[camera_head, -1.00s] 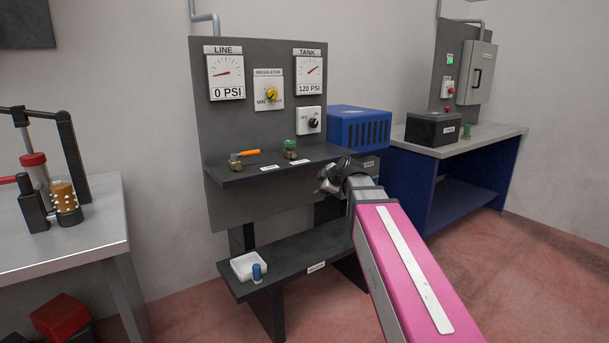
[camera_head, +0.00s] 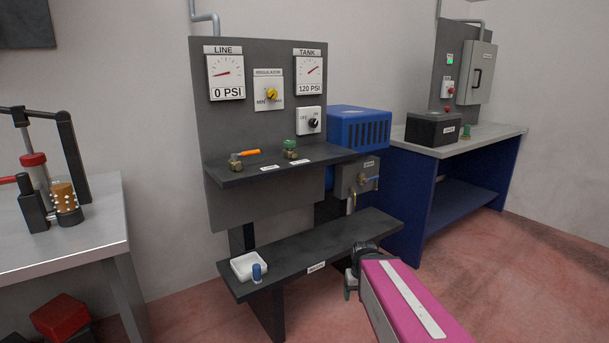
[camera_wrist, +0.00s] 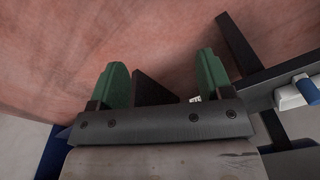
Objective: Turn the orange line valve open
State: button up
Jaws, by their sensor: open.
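The orange line valve (camera_head: 248,153) sits at the left of the panel's upper shelf. Its orange lever points right, level, from a brass body. The LINE gauge (camera_head: 226,77) above reads 0 PSI and the TANK gauge (camera_head: 309,72) reads 120 PSI. My gripper (camera_head: 351,283) is low, by the right front of the lower shelf, well below and right of the valve. In the wrist view its two green fingers (camera_wrist: 162,88) are spread apart with nothing held between them.
The lower shelf (camera_head: 320,250) carries a white tray (camera_head: 245,265) and a blue item (camera_head: 257,273) at its left. A metal table (camera_head: 60,240) stands left. The floor (camera_head: 480,270) is clear at right.

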aim_at(234, 156)
jog(key=i+j+u, duration=0.3)
jog(key=j, duration=0.15)
jog(key=i+j+u, duration=0.35)
jog(key=k+j+z, duration=0.1)
jog(key=k, duration=0.6)
jog(key=i, duration=0.5)
